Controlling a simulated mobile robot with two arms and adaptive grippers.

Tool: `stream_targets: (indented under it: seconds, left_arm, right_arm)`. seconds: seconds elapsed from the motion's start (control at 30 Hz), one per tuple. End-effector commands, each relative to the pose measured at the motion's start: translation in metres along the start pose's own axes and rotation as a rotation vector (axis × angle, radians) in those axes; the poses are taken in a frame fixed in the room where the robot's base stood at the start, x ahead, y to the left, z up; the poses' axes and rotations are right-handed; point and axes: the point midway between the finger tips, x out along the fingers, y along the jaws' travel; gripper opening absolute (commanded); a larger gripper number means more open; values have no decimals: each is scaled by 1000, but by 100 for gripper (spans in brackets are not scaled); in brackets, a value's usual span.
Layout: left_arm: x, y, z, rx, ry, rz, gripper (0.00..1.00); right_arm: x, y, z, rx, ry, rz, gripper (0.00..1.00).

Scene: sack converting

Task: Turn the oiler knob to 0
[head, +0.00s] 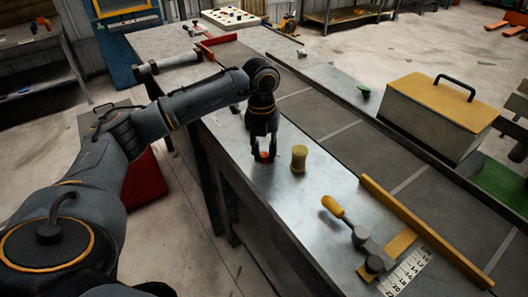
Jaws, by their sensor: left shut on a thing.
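A small orange-red knob (264,155), which I take for the oiler knob, sits on the metal worktop, low between the fingers of my left gripper (263,156). The gripper points straight down and is shut on the knob; its fingers hide the knob's sides. No scale or 0 mark can be read at the knob from here. My right gripper is not in view.
A yellow waisted piece (299,158) stands close to the right of the gripper. A yellow-handled clamp (345,220), a numbered scale (408,272) and a yellow rail (425,232) lie nearer. A yellow-lidded box (440,115) stands across the belt.

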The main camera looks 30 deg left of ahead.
Motion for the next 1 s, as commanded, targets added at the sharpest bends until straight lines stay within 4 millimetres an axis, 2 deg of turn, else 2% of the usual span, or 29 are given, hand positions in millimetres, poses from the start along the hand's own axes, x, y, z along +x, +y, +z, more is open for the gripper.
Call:
stream_targets:
  seconds: [0.33, 0.87, 0.9, 1.0]
  left_arm:
    - [-2, 0, 1, -143, -10, -2, 0]
    - [-2, 0, 1, -169, -11, -2, 0]
    - [-2, 0, 1, -169, -11, -2, 27]
    - [-2, 0, 1, -168, -10, -2, 48]
  right_arm:
    - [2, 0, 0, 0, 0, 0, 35]
    - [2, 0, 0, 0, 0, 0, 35]
    - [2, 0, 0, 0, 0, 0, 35]
    - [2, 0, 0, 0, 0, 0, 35]
